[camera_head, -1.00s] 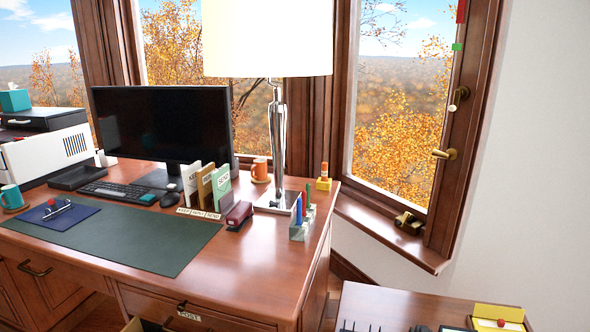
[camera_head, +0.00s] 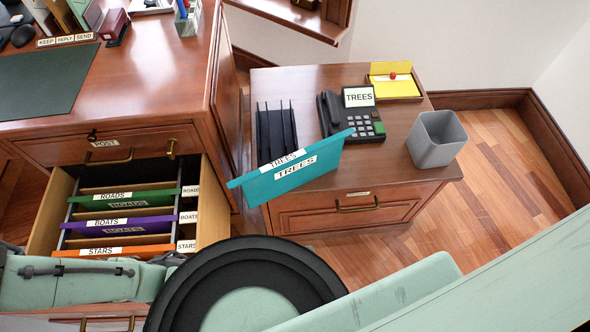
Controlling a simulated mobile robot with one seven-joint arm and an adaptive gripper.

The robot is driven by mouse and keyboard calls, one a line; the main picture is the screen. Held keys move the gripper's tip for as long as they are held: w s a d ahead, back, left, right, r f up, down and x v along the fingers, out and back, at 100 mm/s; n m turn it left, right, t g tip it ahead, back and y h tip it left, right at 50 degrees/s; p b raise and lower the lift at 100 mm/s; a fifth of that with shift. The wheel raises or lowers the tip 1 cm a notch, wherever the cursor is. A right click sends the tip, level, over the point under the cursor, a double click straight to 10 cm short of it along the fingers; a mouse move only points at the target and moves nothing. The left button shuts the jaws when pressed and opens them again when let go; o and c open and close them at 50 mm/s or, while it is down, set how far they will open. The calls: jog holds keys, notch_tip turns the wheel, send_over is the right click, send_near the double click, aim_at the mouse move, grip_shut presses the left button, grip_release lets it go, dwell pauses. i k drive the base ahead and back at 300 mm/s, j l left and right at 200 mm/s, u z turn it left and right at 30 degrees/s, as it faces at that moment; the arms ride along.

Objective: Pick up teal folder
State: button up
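The teal folder (camera_head: 300,178) is in the head view, right of the open drawer (camera_head: 42,222), with two white TREES labels on it. It is tilted, its right end higher. It overlaps the front edge of the side cabinet (camera_head: 228,98) and the lower part of a black file rack (camera_head: 276,128). I cannot tell what supports it or whether it touches the rack. The open drawer holds a green ROADS folder (camera_head: 140,199), a purple BOATS folder (camera_head: 130,220) and an orange STARS folder (camera_head: 110,252). Mint-green parts of my arm fill the foreground. My gripper's fingers do not show.
On the side cabinet stand a black telephone (camera_head: 352,124) with a TREES card (camera_head: 359,97), a yellow tray (camera_head: 396,86) and a grey bin (camera_head: 436,139). The desk (camera_head: 150,80) is at the left. Wooden floor (camera_head: 500,180) is clear at the right.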

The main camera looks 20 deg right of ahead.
aim_at(263, 184)
jog(key=l+u, duration=0.1)
jog(key=u, duration=0.25)
jog(key=l+u, duration=0.1)
jog(key=u, duration=0.25)
jog(key=l+u, duration=0.15)
jog(key=u, duration=0.25)
jog(key=k+l+u, duration=0.25)
jog(key=l+u, duration=0.25)
jog(key=l, duration=0.15)
jog(key=k+l+u, duration=0.35)
jog(key=k+l, duration=0.5)
jog(key=l, duration=0.2)
jog(key=k+l+u, duration=0.15)
jog(key=k+l, duration=0.45)
jog(key=l, duration=0.1)
